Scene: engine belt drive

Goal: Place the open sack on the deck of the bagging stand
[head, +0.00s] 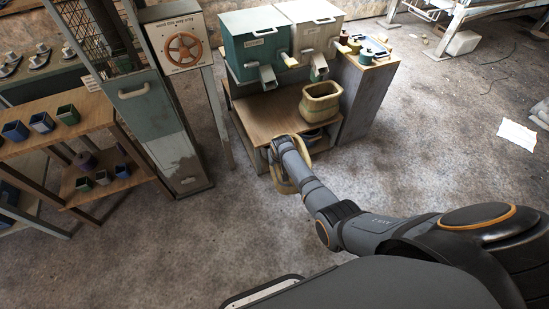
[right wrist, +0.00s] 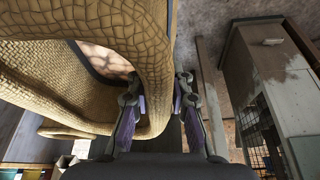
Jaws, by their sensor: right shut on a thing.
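The bagging stand has a bare brown wooden deck (head: 262,120) below two hoppers in the head view. One open tan sack (head: 320,101) stands upright at the deck's right side. A second tan woven sack (head: 283,183) shows partly behind my right arm's end, at the deck's front edge; most of it is hidden there. In the right wrist view my right gripper (right wrist: 158,105) is shut on the rim of a woven sack (right wrist: 100,55), one finger on each side. The sack's mouth is open. I cannot tell whether it touches the stand. My left gripper is not in view.
A green hopper (head: 254,48) and a cream hopper (head: 312,30) have spouts above the deck. A grey-green cabinet (head: 160,120) stands left of the stand, beside shelves of small pots. Small items lie on a side top (head: 372,62). The floor in front is clear.

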